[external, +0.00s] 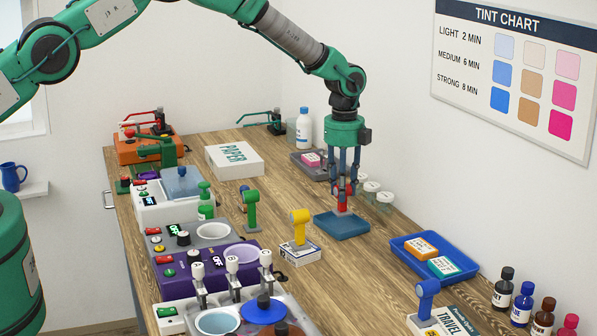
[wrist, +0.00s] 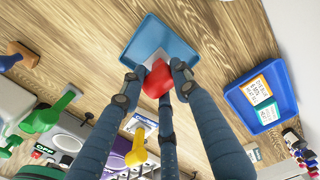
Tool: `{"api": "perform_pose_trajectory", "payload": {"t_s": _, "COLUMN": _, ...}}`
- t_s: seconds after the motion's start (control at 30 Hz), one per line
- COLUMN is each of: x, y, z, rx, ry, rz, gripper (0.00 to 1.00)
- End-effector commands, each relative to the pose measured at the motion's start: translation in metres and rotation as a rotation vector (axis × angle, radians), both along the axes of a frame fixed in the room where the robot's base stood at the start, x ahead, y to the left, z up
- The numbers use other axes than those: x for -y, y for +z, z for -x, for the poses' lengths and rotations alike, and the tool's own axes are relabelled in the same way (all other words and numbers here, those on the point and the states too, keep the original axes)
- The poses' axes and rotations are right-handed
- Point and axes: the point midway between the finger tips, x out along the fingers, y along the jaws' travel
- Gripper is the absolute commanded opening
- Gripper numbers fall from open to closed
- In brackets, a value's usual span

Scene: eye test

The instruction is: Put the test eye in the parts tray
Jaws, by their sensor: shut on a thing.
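My gripper (external: 344,190) points straight down at the middle right of the table, its fingers closed around a red thing (external: 341,203). In the wrist view the red thing (wrist: 156,84) shows a rounded top between my fingertips (wrist: 157,80), with a pale flat part by it. I cannot tell for sure that it is the test eye. Right below is a shallow teal-blue tray (external: 335,232), also in the wrist view (wrist: 150,35). Whether the red thing touches the tray floor is unclear. A deeper blue tray (external: 466,272) with two small boxes stands to the right; no label shows which is the parts tray.
A yellow-headed tool (external: 299,228) on a small box and a green one (external: 251,208) stand left of the teal-blue tray. Small jars (external: 385,200) stand close behind it. Bottles (external: 522,303) line the right edge. Bare wood lies between the two blue trays.

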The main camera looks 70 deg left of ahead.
Motion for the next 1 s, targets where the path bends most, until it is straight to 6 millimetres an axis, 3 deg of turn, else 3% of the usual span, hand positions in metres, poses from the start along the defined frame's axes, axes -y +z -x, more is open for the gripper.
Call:
{"api": "perform_pose_trajectory", "payload": {"t_s": 0.27, "x": 0.000, "y": -0.005, "z": 0.000, "rx": 0.000, "ry": 0.000, "rz": 0.000, "gripper": 0.00}}
{"api": "perform_pose_trajectory", "payload": {"t_s": 0.6, "x": 0.000, "y": -0.033, "z": 0.000, "rx": 0.001, "ry": 0.000, "rz": 0.000, "gripper": 0.00}}
{"api": "perform_pose_trajectory", "payload": {"t_s": 1.0, "x": 0.000, "y": -0.036, "z": 0.000, "rx": 0.001, "ry": 0.000, "rz": 0.000, "gripper": 0.00}}
